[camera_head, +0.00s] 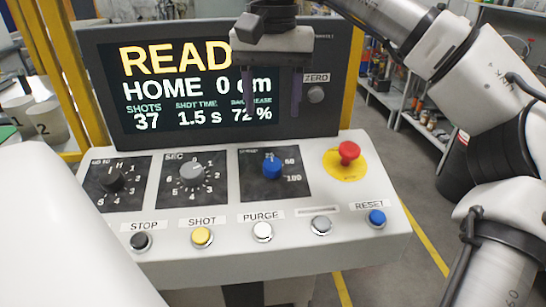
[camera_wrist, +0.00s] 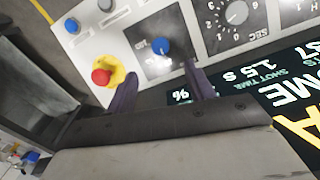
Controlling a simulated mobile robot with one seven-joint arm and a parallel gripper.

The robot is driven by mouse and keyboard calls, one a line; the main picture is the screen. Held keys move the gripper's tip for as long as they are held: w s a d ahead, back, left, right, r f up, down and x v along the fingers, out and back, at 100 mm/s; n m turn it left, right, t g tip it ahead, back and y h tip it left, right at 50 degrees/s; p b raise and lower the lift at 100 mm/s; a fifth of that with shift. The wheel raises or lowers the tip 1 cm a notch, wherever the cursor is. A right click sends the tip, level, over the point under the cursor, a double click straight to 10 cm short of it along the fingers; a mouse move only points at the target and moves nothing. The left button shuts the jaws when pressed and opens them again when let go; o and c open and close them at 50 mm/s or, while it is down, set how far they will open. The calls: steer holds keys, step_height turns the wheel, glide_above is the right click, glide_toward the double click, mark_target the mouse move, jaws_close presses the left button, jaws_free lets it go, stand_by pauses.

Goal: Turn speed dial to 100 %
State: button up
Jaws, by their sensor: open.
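The speed dial, a blue knob (camera_head: 271,168), stands on a black square plate on the sloping white panel. Marks reading 60 and 100 show to its right. The screen (camera_head: 150,95) reads 72 % above the dial, its label partly covered by my gripper. My gripper (camera_head: 272,108) is open and empty, fingers pointing down in front of the screen, above and apart from the knob. In the wrist view, the knob (camera_wrist: 160,46) appears beyond the gap between the two fingertips (camera_wrist: 157,70). I cannot clearly tell where the knob points.
A red mushroom button (camera_head: 348,152) on a yellow disc stands right of the dial. A grey knob (camera_head: 191,173) and a black knob (camera_head: 111,180) are to the left. Below runs a row of push buttons, including the blue RESET button (camera_head: 377,217).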

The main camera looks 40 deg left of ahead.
mark_target(272, 164)
step_height(272, 164, down, 12)
steer(key=shift+r, duration=0.25)
steer(key=shift+c, duration=0.3)
steer(key=c, duration=0.9)
